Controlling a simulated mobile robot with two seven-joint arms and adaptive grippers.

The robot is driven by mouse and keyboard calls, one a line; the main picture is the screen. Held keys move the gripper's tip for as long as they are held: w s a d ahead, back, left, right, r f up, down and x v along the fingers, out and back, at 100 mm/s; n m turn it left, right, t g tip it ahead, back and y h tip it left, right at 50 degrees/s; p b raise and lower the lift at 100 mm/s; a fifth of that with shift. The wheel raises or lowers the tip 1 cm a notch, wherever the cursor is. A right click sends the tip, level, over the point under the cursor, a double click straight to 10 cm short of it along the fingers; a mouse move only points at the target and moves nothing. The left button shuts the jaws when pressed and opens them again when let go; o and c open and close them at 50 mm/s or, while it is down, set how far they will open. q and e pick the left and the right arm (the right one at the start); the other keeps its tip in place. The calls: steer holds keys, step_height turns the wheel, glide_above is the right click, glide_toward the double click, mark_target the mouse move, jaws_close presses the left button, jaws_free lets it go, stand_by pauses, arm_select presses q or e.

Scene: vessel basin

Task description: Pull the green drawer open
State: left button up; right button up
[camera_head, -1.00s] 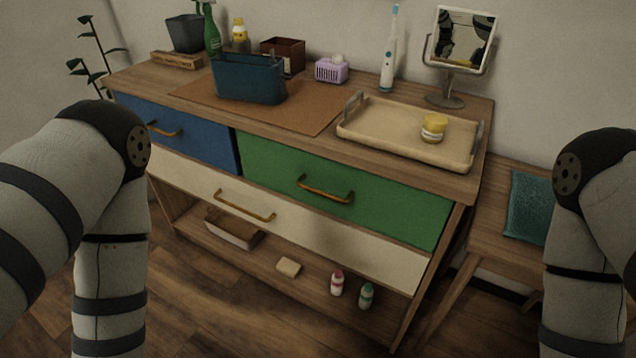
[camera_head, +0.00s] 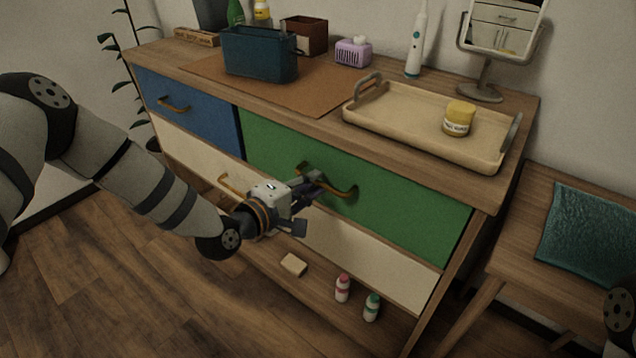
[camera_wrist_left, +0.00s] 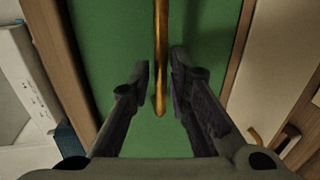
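The green drawer (camera_head: 410,198) is the upper right drawer of a wooden dresser, and its front looks closed. Its orange-brown bar handle (camera_head: 345,192) is partly hidden by my left gripper (camera_head: 312,190), which is at the handle's left part. In the left wrist view the handle (camera_wrist_left: 160,50) runs between the two spread fingers (camera_wrist_left: 160,75), in front of the green drawer front (camera_wrist_left: 105,40). A small gap shows on each side of the handle, so the fingers are not shut on it. My right gripper is out of view; only a bit of the right arm shows.
A blue drawer (camera_head: 188,112) is left of the green one, and a wide cream drawer (camera_head: 370,250) lies below. A tray (camera_head: 400,105) with a yellow-lidded jar (camera_head: 459,118) stands on top. Small bottles (camera_head: 343,288) stand on the low shelf. A side table (camera_head: 520,225) is at right.

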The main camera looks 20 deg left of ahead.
arm_select(q)
steer(key=shift+x, duration=1)
jaws_close()
